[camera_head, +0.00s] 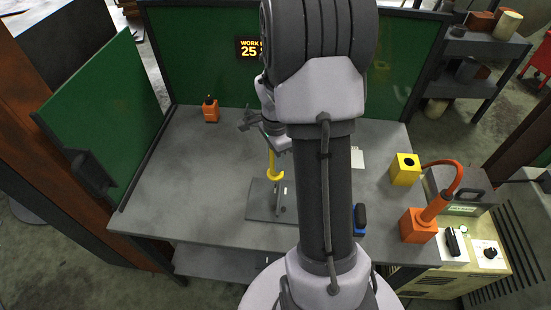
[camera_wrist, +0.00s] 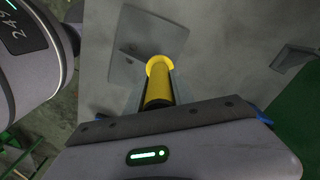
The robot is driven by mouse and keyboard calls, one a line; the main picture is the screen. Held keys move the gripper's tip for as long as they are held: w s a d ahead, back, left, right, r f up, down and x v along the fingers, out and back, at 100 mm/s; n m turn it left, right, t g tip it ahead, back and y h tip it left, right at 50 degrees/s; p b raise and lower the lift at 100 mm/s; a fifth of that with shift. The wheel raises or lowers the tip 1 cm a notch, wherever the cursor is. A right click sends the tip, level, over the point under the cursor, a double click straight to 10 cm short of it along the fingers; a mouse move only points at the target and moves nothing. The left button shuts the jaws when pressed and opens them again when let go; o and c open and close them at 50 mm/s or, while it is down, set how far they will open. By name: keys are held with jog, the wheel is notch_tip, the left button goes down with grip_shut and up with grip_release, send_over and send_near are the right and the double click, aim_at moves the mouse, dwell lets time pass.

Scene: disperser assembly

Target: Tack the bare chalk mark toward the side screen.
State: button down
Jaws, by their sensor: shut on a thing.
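My gripper (camera_head: 270,140) is shut on a yellow tool (camera_head: 273,165) above the table's middle. In the wrist view the yellow tool (camera_wrist: 163,82) sticks out between the fingers, with a wider round yellow end. A flat grey plate (camera_head: 260,205) lies on the table under the tool, with a thin upright piece (camera_head: 279,195) on it. The plate also shows in the wrist view (camera_wrist: 128,62). I cannot tell whether the tool touches the plate. Small pale specks show near the upright piece; I cannot make out which chalk mark is bare. The green side screen (camera_head: 108,105) stands at the left.
An orange bottle (camera_head: 210,110) stands at the back left. A yellow block (camera_head: 405,169) and an orange holder (camera_head: 419,225) with a curved neck stand at the right. A blue-and-black item (camera_head: 360,217) lies beside my arm. The table's left part is clear. A green screen closes the back.

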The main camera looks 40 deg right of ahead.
jog(key=shift+f+b, duration=0.75)
dwell(1.6)
notch_tip(320, 180, up, 9)
jog(key=p, duration=0.6)
jog(key=shift+r+p, duration=0.15)
jog(key=shift+p, duration=0.25)
